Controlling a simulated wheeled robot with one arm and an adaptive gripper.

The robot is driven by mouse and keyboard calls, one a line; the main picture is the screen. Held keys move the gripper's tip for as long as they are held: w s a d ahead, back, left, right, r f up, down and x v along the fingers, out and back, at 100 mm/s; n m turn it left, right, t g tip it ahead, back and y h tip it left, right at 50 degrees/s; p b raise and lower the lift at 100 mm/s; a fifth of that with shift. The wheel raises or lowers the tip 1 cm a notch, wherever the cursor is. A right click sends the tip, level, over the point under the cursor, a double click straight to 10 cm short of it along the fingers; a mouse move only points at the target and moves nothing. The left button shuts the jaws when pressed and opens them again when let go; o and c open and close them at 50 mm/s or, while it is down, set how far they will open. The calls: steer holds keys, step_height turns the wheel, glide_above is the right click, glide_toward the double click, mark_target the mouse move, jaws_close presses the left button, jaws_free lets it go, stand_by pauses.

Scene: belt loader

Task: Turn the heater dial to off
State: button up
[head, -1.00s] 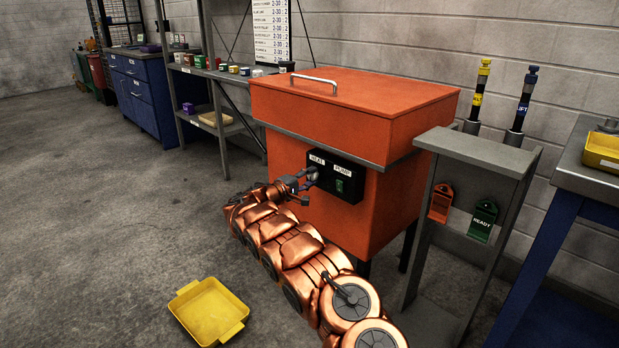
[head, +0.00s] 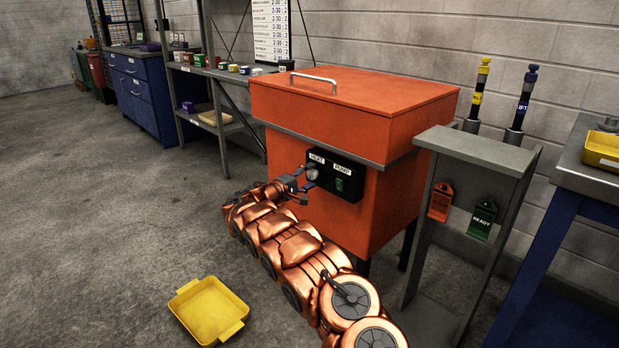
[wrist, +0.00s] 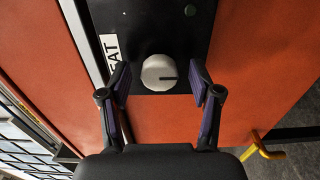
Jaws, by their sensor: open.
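The heater dial (wrist: 159,73) is a round pale knob with a dark pointer line on the black control panel (wrist: 188,30). In the wrist view its pointer line is toward the picture's right. The dial also shows in the head view (head: 312,174) under the HEAT label, on the front of the orange machine (head: 330,218). My gripper (wrist: 160,82) is open, with one finger on each side of the dial and visible gaps between. In the head view my gripper (head: 306,184) is just in front of the dial.
A PUMP switch (head: 339,184) with a green part sits right of the dial on the same panel. A grey stand (head: 480,150) with orange and green tags is at the right. A yellow tray (head: 208,310) lies on the floor.

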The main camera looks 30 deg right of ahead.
steer(key=v, duration=1.1)
steer(key=shift+a, duration=0.3)
steer(key=shift+s, duration=0.1)
steer(key=s+d+r+m+g+y+p, duration=0.3)
steer(key=s+r+p, duration=0.4)
steer(key=s+r, duration=0.55)
steer(key=s+d+r+m+g+y+p, duration=0.15)
steer(key=s+r+g+p, duration=0.25)
steer(key=s+r+p, duration=0.65)
steer(key=s+a+r+y+p, duration=0.3)
steer(key=s+a, duration=0.5)
steer(key=s, duration=0.3)
steer(key=s+a+r+n+y+p, duration=0.1)
steer(key=s+a+r+y+p, duration=0.3)
steer(key=s+a+p, duration=0.3)
steer(key=s+a+r+t+y+p, duration=0.1)
steer(key=s+a+r+y+p, duration=0.3)
steer(key=s+a, duration=0.7)
steer(key=s+y+p, duration=0.1)
steer(key=s+y, duration=0.1)
steer(key=s, duration=0.3)
steer(key=shift+n+p, duration=0.3)
steer(key=shift+n, duration=0.05)
